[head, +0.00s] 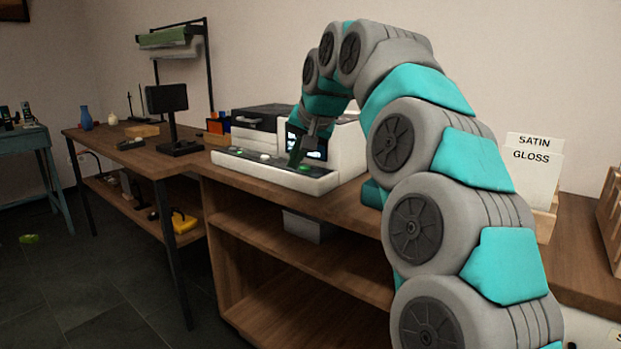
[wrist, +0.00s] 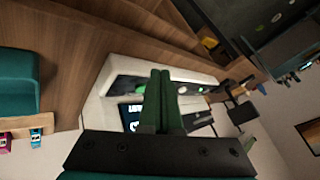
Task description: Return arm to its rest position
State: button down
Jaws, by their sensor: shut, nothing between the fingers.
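My arm, grey and teal, rises from the lower right of the head view and arches over toward the counter. My gripper (head: 297,157) hangs over the front panel of a white machine (head: 346,151) with a dark screen. In the wrist view my gripper (wrist: 161,75) shows as two dark green fingers pressed together, with nothing between them. The fingertips lie in front of the machine's button panel (wrist: 196,92). I cannot tell whether they touch it. A green button (head: 303,168) shows beside the fingertips.
A monitor on a stand (head: 168,99) stands on the table to the left. A holder with SATIN and GLOSS cards (head: 533,170) stands right of my arm. Below the counter are open shelves (head: 290,245). The floor (head: 90,270) at left is mostly clear.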

jog(key=s+d+f+g+h, duration=0.1)
jog(key=s+d+f+g, duration=0.1)
jog(key=s+d+f, duration=0.4)
jog(key=s+d+f+n+g+h, duration=0.1)
jog(key=s+d+f+g, duration=0.2)
jog(key=s+f, duration=1.1)
jog(key=s+d+f+n+g+h+p, duration=0.1)
jog(key=s+d+f+g, duration=0.2)
jog(key=s+d+f, duration=0.6)
jog(key=s+f, duration=0.1)
jog(key=s, duration=1.5)
jog(key=shift+s+h, duration=0.4)
